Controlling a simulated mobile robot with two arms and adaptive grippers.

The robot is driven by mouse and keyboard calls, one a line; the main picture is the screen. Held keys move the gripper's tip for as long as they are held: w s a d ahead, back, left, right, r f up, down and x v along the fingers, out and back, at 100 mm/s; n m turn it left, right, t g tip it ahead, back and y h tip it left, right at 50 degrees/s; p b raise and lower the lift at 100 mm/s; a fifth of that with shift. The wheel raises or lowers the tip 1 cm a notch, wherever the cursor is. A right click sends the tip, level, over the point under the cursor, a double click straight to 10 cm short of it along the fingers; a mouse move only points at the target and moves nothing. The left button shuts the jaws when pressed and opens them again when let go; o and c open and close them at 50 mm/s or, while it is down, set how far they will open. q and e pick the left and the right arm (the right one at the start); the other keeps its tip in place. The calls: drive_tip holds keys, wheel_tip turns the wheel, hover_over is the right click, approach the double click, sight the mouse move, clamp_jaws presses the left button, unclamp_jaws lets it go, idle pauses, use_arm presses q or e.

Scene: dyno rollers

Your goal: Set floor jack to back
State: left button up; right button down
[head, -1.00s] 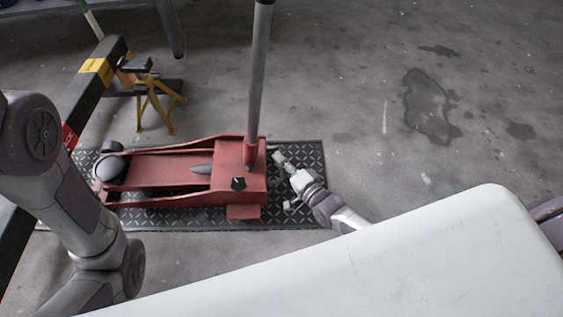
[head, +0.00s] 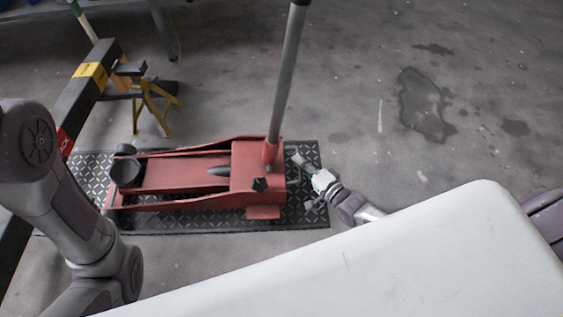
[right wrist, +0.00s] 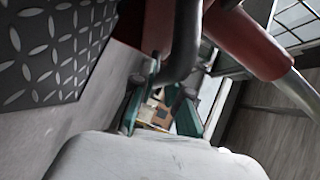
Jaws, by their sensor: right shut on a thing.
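The red floor jack (head: 190,175) lies across a black diamond-plate mat (head: 308,212), its round black saddle to the left and its rear end near the mat's right edge. Its long grey handle (head: 288,80) rises from the rear and leans to the right. My right gripper (head: 299,160) is at the jack's rear right end. In the right wrist view its fingers (right wrist: 160,106) are shut at a dark curved bar (right wrist: 185,45) of the jack; the exact contact is partly hidden. My left arm shows at the left, but its gripper is out of view.
A yellow jack stand (head: 155,105) stands behind the mat. A black beam with a yellow label (head: 90,72) runs along the left. Open concrete floor with a dark stain (head: 422,105) lies to the right.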

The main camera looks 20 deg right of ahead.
drive_tip(key=s+d, duration=0.2)
drive_tip(key=d, duration=0.7)
drive_tip(key=shift+s+d, duration=0.15)
drive_tip(key=shift+s, duration=0.15)
drive_tip(key=c, duration=1.2)
unclamp_jaws()
drive_tip(key=shift+f, duration=0.1)
drive_tip(key=v, duration=1.2)
